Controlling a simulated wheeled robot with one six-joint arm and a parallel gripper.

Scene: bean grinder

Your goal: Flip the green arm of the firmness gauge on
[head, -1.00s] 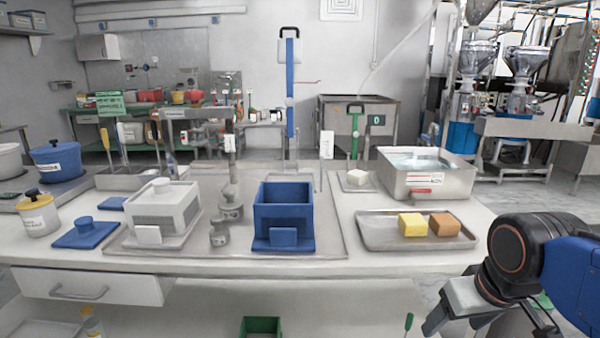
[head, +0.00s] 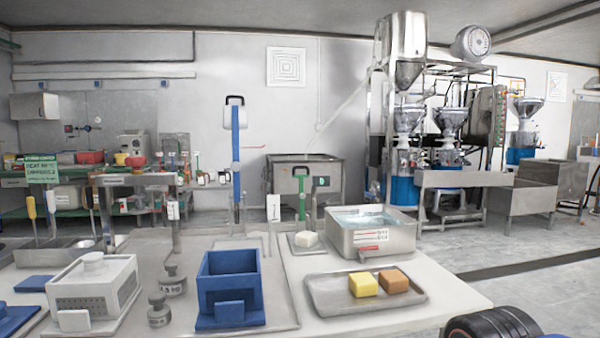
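A white block (head: 306,239) lies on a small metal plate in front of the green arm. I cannot tell whether the arm touches anything. My gripper is out of view; only a dark round part of my arm shows at the bottom right edge.
A metal water basin (head: 370,230) stands right of the gauge. In front is a tray (head: 325,292) with a yellow block (head: 363,284) and an orange-brown block (head: 393,281). A blue box (head: 230,285) and grey weights (head: 173,281) stand to the left.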

